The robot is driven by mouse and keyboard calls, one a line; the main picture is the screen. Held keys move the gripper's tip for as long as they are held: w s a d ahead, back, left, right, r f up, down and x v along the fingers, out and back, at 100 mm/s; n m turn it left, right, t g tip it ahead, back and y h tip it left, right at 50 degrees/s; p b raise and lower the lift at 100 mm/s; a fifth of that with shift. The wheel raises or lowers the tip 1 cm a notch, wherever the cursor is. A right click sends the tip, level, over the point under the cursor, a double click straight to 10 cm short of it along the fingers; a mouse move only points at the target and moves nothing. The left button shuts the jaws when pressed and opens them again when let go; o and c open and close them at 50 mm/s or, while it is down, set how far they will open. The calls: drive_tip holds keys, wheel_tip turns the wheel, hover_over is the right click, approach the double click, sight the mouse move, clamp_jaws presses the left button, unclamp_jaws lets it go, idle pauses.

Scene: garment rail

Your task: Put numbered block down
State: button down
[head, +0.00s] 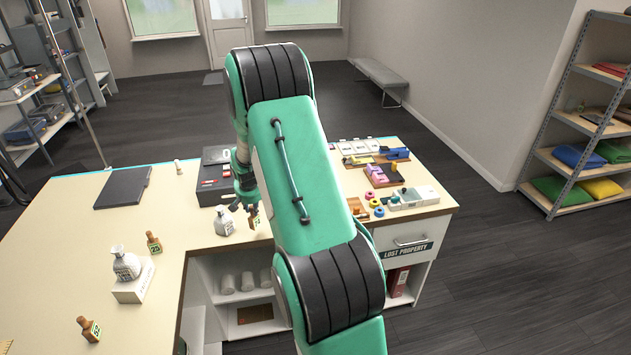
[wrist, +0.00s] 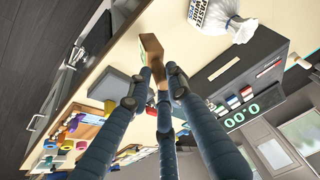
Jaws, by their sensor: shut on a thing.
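My gripper (head: 247,196) is over the counter (head: 205,240), near its front edge. It is shut on a numbered block (head: 254,219), a wooden piece with a green-and-white label; the number is too small to read. In the wrist view my gripper (wrist: 160,80) has its fingers on either side of the block's brown wood (wrist: 152,46). I cannot tell whether the block touches the counter. Two similar numbered blocks stand apart on the left part of the counter, one farther back (head: 153,242) and one at the front (head: 88,329).
A white labelled bag (head: 224,222) stands just left of the held block. Another bag (head: 126,266) sits on a white box (head: 134,288). A dark device with a display (wrist: 240,112) is close behind. Trays and colored rolls (head: 375,205) lie right. The left counter has free room.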

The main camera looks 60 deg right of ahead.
drive_tip(key=w+d+f+p, duration=0.1)
drive_tip(key=w+d, duration=0.8)
drive_tip(key=w, duration=0.4)
drive_tip(key=shift+w+f, duration=0.2)
drive_tip(key=shift+f, duration=0.05)
drive_tip(key=shift+f, duration=0.1)
idle(0.4)
drive_tip(key=shift+a+f+p, duration=0.1)
drive_tip(key=shift+f+p, duration=0.35)
drive_tip(key=shift+f, duration=1.2)
drive_tip(key=shift+f, duration=0.1)
drive_tip(key=c, duration=1.6)
unclamp_jaws()
